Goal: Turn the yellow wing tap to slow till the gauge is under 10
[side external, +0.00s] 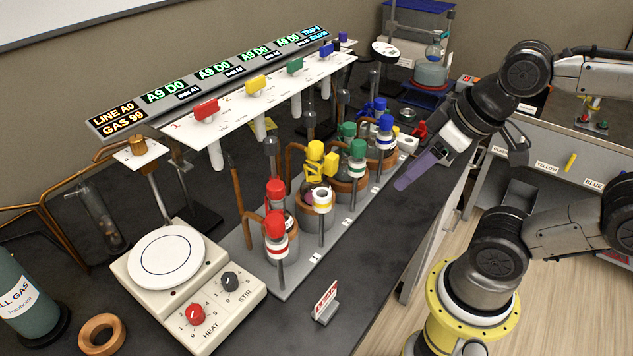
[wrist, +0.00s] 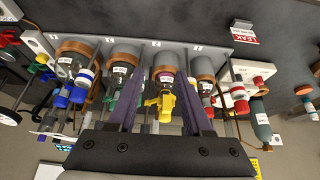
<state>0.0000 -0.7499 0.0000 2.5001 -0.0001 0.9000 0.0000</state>
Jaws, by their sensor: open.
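A yellow wing tap (side external: 257,84) sits on the raised white panel, between a red and a green one. More yellow tap parts (side external: 315,152) stand on a flask in the bench row; yellow parts also show in the wrist view (wrist: 160,103). I cannot tell which one the task means. The display bar (side external: 213,72) reads "LINE A0", "GAS 99" and several "A9 D0"; which readout belongs to yellow is unclear. My gripper (side external: 404,183) is open and empty, right of the flask row and apart from it. In the wrist view its fingers (wrist: 161,75) frame the yellow parts from a distance.
Red (side external: 275,192), green (side external: 357,149) and blue (side external: 385,123) fittings crowd the flask row. A hotplate (side external: 166,256) stands at front left. A small red-and-white sign (side external: 326,300) stands near the bench's front edge. The dark bench strip before the row is mostly clear.

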